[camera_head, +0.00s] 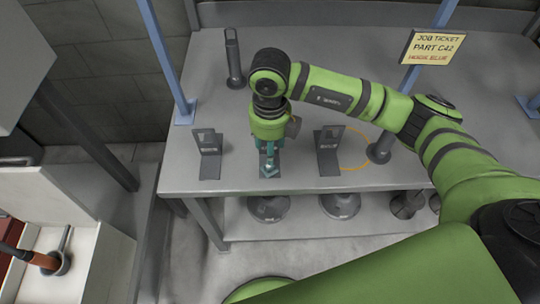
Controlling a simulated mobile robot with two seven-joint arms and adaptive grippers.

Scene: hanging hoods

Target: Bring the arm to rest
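My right arm (375,103) comes in from the right and reaches over the grey table (300,60). Its wrist bends downward, and the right gripper (268,163) points down at the front part of the table, between two grey upright brackets (208,158) (329,157). Its teal fingers are low over a dark plate on the table. A small pale shape shows at the fingertips; I cannot tell whether it is held or whether the fingers touch the plate. My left gripper is not in view.
A dark post (233,62) stands behind at the left, another (381,148) on the right by an orange ring marking (365,136). Blue uprights (166,60) frame the table. Several grey hoods (340,205) sit on the lower shelf.

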